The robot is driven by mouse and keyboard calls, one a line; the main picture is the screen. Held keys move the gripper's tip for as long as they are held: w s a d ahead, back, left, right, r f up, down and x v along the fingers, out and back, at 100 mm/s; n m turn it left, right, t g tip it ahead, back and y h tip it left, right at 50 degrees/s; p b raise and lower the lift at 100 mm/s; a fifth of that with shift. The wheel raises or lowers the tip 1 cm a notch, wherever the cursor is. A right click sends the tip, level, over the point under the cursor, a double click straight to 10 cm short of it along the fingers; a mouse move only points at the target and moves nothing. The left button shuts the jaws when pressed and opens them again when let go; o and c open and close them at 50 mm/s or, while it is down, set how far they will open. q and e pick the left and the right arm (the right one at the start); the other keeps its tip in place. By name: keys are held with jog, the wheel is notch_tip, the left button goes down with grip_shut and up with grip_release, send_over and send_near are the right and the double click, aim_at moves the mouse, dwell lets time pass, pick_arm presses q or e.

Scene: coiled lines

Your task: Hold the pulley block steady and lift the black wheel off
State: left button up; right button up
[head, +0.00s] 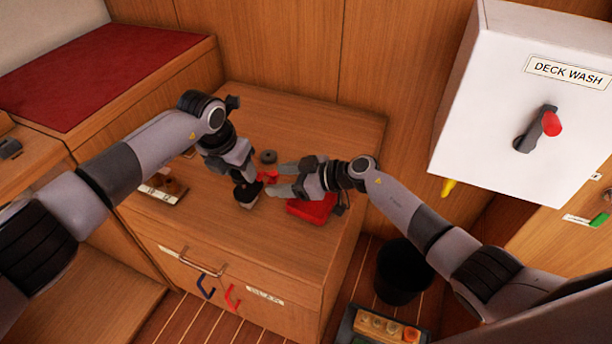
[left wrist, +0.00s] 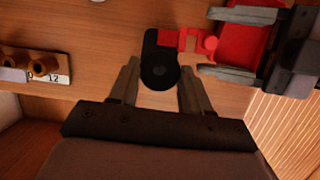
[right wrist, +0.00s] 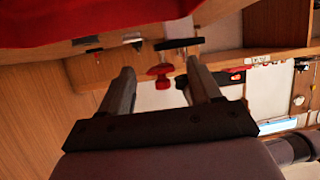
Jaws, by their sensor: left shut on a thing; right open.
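A black rounded piece (left wrist: 160,62) lies between the fingertips of my left gripper (left wrist: 159,80), which is shut on it; it looks like the pulley block with its black wheel, but I cannot tell the two apart. In the head view the left gripper (head: 246,184) is over this black piece (head: 249,192), above the cabinet top. A red fitting (left wrist: 190,42) joins its side and shows as a red knob in the right wrist view (right wrist: 162,72). My right gripper (head: 280,180) is open, its fingers pointing at the fitting, with nothing clearly between them.
A red box (head: 312,208) sits under the right gripper on the wooden cabinet (head: 300,260). A dark round disc (head: 268,157) lies behind the grippers. A strip with brown knobs (head: 165,188) lies at left. A white DECK WASH box (head: 530,110) stands at right.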

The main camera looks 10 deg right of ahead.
jog(key=v, duration=1.1)
jog(key=shift+s+r, duration=0.1)
jog(key=shift+s, duration=0.05)
